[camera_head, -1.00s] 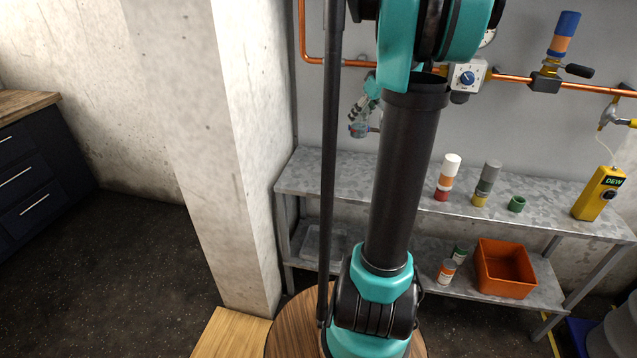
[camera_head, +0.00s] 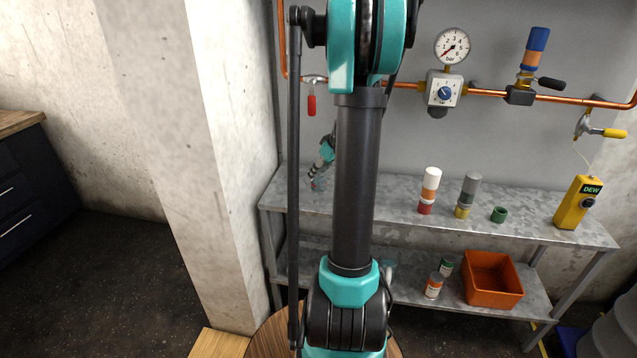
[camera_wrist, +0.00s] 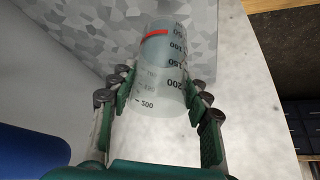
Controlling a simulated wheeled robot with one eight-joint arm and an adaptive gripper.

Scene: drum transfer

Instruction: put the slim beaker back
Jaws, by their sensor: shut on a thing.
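The slim beaker (camera_wrist: 165,50) is a clear graduated cylinder with dark numbers and a red band toward its far end. My gripper (camera_wrist: 157,88) is shut on it near its closer end, one green-padded finger on each side. In the head view my gripper (camera_head: 322,160) shows small, left of my arm and over the left part of the galvanised upper shelf (camera_head: 400,208). The beaker there is a faint bluish shape (camera_head: 319,183) below the fingers. I cannot tell whether its base touches the shelf.
A white-capped bottle (camera_head: 429,190), a grey-capped bottle (camera_head: 467,195), a green ring (camera_head: 499,214) and a yellow meter (camera_head: 577,203) stand farther right on the shelf. An orange bin (camera_head: 492,280) sits below. A concrete pillar (camera_head: 225,200) stands left. Copper piping (camera_head: 400,86) runs above.

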